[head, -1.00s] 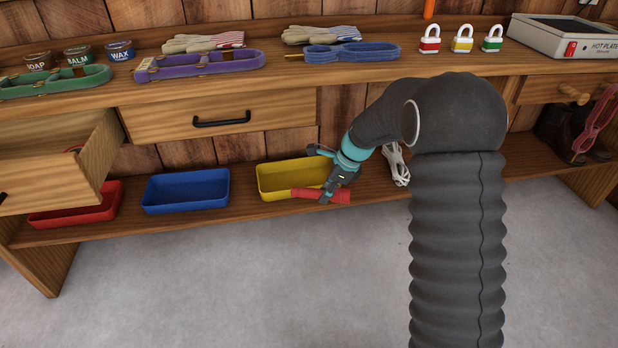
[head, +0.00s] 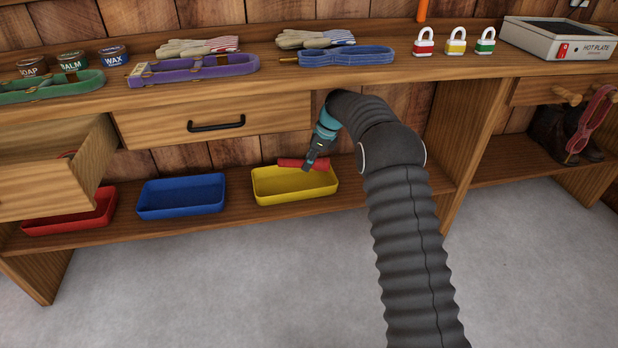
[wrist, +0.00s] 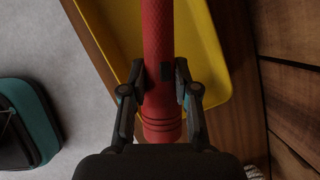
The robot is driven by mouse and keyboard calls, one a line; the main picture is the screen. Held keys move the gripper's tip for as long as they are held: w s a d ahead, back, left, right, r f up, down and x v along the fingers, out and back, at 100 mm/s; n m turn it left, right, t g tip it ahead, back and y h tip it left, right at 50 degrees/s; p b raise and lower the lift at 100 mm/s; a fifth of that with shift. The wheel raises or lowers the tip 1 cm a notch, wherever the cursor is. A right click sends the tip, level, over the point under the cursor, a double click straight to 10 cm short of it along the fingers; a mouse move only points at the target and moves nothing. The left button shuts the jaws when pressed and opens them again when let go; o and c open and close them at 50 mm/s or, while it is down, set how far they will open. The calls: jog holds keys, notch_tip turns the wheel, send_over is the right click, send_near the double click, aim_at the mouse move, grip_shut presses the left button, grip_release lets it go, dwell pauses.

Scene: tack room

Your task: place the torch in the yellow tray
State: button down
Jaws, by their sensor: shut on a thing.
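The torch (head: 296,162) is red and lies level in my gripper (head: 309,166). In the wrist view my gripper's two fingers (wrist: 160,88) are shut on the torch (wrist: 160,40) near its ribbed end. The yellow tray (head: 296,195) stands on the low shelf. In the head view the torch shows over the tray's back part; the exact gap between them is hard to tell. In the wrist view the yellow tray (wrist: 212,50) lies behind the torch, and the ribbed end sticks out past the tray's rim.
A blue tray (head: 181,197) and a red tray (head: 70,215) stand to the left on the low shelf (head: 240,215). An open drawer (head: 50,170) juts out above the red tray. The workbench top (head: 385,67) overhangs the shelf and holds several items.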

aim_at(304, 184)
jog(key=shift+f+b, duration=0.3)
jog(key=shift+f, duration=1)
jog(key=f, duration=0.2)
jog(key=f+b, duration=0.1)
jog(key=f, duration=0.1)
jog(key=shift+w+f, duration=0.2)
jog(key=shift+f, duration=0.05)
jog(key=c, duration=0.9)
grip_release()
jog(key=shift+o, duration=0.2)
jog(key=shift+p+v, duration=0.6)
jog(key=shift+v, duration=3.15)
